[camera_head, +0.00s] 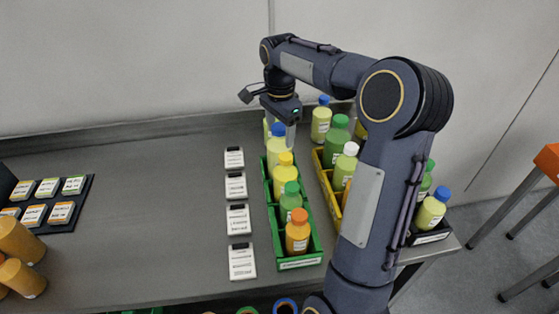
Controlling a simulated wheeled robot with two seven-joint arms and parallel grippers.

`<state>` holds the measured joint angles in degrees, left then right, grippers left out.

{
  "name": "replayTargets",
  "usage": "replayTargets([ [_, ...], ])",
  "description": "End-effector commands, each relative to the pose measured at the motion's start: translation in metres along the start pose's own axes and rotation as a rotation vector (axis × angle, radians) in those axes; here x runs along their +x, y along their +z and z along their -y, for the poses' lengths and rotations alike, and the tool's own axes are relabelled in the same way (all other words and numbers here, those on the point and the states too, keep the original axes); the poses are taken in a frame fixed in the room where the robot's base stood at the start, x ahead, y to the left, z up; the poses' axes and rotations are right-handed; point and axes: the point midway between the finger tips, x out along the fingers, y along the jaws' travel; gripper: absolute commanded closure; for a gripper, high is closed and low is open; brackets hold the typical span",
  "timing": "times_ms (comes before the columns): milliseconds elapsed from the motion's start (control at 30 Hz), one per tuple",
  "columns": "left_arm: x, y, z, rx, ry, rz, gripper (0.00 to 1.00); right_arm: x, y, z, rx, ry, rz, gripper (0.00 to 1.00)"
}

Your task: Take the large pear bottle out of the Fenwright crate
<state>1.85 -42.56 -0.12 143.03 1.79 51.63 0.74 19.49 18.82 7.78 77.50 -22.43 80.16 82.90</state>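A narrow green crate (305,248) stands near the middle of the table. It holds a row of bottles: a pale yellow one with a blue cap (277,148), one with a yellow cap (284,178), a green one (291,204) and an orange one (297,236). The crate and bottle labels are too small to read, so I cannot tell which crate is Fenwright or which bottle is pear. My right gripper (281,128) points down over the far end of the green crate, close behind the blue-capped bottle. Its fingertips are partly hidden. My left gripper is out of view.
A yellow crate (323,186) with several bottles stands to the right, and a dark crate (431,237) is beyond my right arm. Several white label cards (238,219) lie left of the green crate. The table between is clear.

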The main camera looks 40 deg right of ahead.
Motion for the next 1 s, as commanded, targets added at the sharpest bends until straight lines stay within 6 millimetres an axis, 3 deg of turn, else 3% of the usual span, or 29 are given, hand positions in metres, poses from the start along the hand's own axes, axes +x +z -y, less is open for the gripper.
replayTargets([
  [33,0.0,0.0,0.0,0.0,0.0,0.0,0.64,0.0,0.0,0.0,0.0,0.0,0.0,0.45],
  [467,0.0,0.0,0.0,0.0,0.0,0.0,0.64,0.0,0.0,0.0,-0.001,0.001,0.0,1.0],
  [833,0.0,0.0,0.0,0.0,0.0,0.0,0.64,0.0,0.0,0.0,-0.001,0.002,0.001,1.0],
  [1000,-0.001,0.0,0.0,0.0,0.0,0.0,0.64,-0.016,0.0,0.001,-0.001,-0.001,0.0,1.0],
])
